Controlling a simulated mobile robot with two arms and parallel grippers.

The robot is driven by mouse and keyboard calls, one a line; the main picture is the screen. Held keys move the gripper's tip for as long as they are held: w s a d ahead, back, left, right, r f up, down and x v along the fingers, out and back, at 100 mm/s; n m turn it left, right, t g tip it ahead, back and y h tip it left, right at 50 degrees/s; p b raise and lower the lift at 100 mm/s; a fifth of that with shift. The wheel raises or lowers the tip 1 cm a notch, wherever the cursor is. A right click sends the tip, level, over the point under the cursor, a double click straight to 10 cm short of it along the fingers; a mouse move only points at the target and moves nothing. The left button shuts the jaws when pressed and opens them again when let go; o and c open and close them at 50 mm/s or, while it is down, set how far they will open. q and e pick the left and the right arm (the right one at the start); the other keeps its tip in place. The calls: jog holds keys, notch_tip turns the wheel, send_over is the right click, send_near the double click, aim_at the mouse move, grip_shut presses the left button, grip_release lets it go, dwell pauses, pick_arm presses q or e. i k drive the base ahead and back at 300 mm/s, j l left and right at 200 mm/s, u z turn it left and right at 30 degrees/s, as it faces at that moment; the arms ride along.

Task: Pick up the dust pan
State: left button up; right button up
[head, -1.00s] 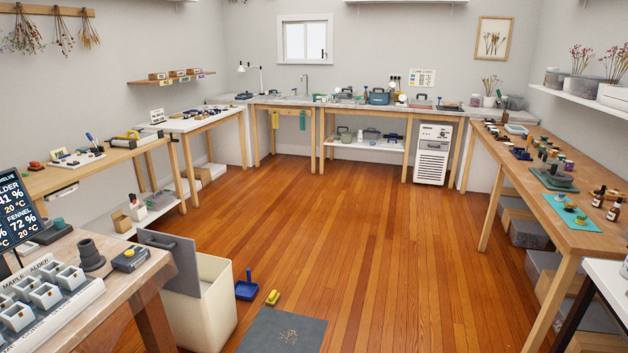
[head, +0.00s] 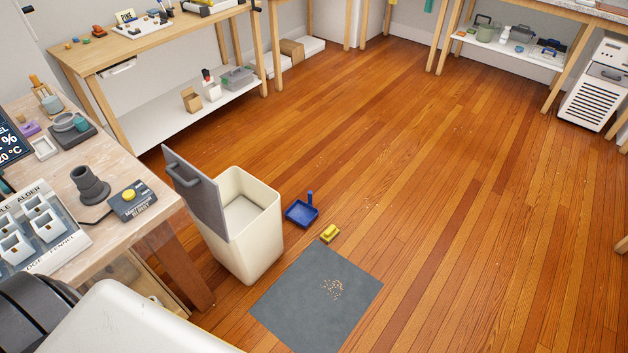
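The blue dust pan (head: 299,213) lies on the wooden floor in the head view, just right of the cream bin. Its short handle (head: 309,198) stands up at its back right corner. The pan looks empty. A small yellow brush or block (head: 330,233) lies on the floor a little in front and to the right of it. Neither of my grippers is in view.
The cream bin (head: 262,245) stands open with its grey lid raised on the left. A grey mat (head: 285,305) with crumbs on it lies in front. A workbench (head: 120,160) fills the left. The floor to the right is clear apart from scattered specks.

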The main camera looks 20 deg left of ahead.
aim_at(301, 213)
jog(key=i+u, duration=0.4)
jog(key=i+l+u, duration=0.25)
jog(key=u, duration=0.2)
jog(key=i+l+u, duration=0.6)
jog(key=u, duration=0.25)
